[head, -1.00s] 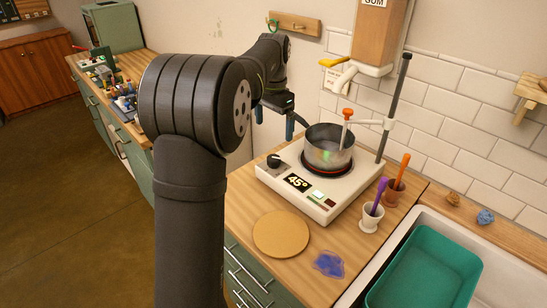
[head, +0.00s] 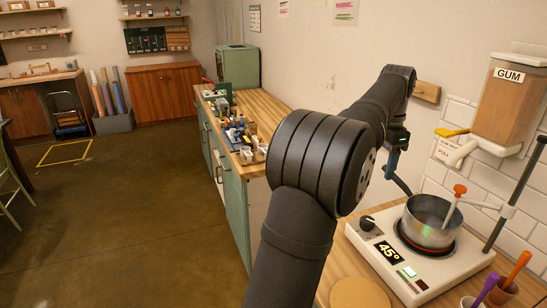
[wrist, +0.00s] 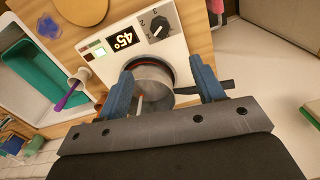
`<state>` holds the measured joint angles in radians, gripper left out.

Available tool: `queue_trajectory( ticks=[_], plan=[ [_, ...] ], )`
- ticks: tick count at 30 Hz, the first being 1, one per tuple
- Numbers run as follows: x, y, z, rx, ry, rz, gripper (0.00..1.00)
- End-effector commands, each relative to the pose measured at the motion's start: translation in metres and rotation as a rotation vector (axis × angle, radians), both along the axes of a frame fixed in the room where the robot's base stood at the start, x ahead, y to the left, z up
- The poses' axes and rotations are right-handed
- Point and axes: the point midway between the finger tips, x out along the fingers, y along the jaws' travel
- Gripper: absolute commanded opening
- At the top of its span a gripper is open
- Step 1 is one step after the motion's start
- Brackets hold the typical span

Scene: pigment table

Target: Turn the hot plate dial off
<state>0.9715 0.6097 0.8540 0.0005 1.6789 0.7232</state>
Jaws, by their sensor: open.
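The hot plate (head: 412,285) is a white box on the wooden counter, with a display reading 45° and a lit green square. Its black dial (head: 367,223) sits at the left corner of the top; in the wrist view the dial (wrist: 159,30) has numbers around it, and its pointer's setting is too small to read surely. A metal pot (head: 430,218) stands on the heating ring, which glows red at its edge. My gripper (wrist: 164,78) is open and empty, its blue fingers apart above the pot side, with the dial beyond the fingertips. In the head view my arm partly hides the gripper.
An orange-tipped stirrer (head: 458,192) is in the pot, beside a stand rod (head: 517,193). A gum dispenser (head: 506,95) hangs on the wall. Pestles in cups stand at right. A round tan board (head: 358,293) lies in front. A crowded counter (head: 262,108) stands behind at left.

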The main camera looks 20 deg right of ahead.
Motion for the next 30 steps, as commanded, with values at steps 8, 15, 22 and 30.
queue_trajectory(
  ticks=[8, 15, 22, 30],
  plan=[
    [0.000, 0.000, -0.017, 0.000, 0.001, -0.142, 0.62],
    [0.000, 0.001, -0.061, 0.002, 0.003, -0.140, 0.62],
    [-0.001, 0.001, -0.112, 0.002, 0.003, -0.140, 0.62],
    [0.000, 0.000, -0.162, -0.001, 0.000, -0.140, 0.62]
  ],
)
